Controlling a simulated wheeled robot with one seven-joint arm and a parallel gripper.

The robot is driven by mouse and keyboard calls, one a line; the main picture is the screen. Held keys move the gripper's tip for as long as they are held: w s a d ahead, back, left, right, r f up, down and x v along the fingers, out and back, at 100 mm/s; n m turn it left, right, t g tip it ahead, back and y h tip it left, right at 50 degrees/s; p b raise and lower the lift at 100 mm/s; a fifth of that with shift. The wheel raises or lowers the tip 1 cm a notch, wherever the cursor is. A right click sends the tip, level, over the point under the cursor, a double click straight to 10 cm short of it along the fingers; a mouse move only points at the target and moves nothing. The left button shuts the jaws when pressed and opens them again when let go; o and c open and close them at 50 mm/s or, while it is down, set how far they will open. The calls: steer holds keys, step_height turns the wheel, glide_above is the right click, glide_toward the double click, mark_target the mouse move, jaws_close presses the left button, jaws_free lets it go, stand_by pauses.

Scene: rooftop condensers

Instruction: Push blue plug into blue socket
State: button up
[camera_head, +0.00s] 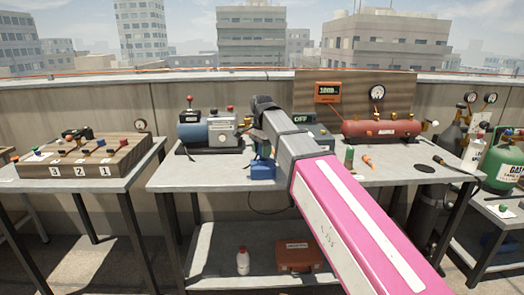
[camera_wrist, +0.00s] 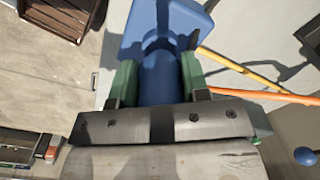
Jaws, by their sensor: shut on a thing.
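My gripper (camera_wrist: 158,62) has its green finger pads shut on a blue cylindrical body, the blue plug (camera_wrist: 160,82), in the wrist view. Just beyond the fingertips the blue narrows to a collar and meets a wider blue block (camera_wrist: 134,28), which looks like the blue socket. Plug and block appear in line and close together; I cannot tell whether the plug is seated or how deep. In the head view a blue block (camera_head: 262,171) sits near the front edge of the middle table, below my gripper. My arm hides much of the grip there.
On the middle table (camera_head: 205,180) stand a blue pump (camera_head: 208,132) at left and a red tank (camera_head: 382,131) at right. A green cylinder (camera_head: 349,156) is right of my arm. Orange (camera_wrist: 270,97) and yellow (camera_wrist: 235,65) rods or cables run right of the plug.

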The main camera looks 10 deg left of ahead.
steer(key=shift+f, duration=1.1)
stand_by(1.6)
steer(key=o, duration=1)
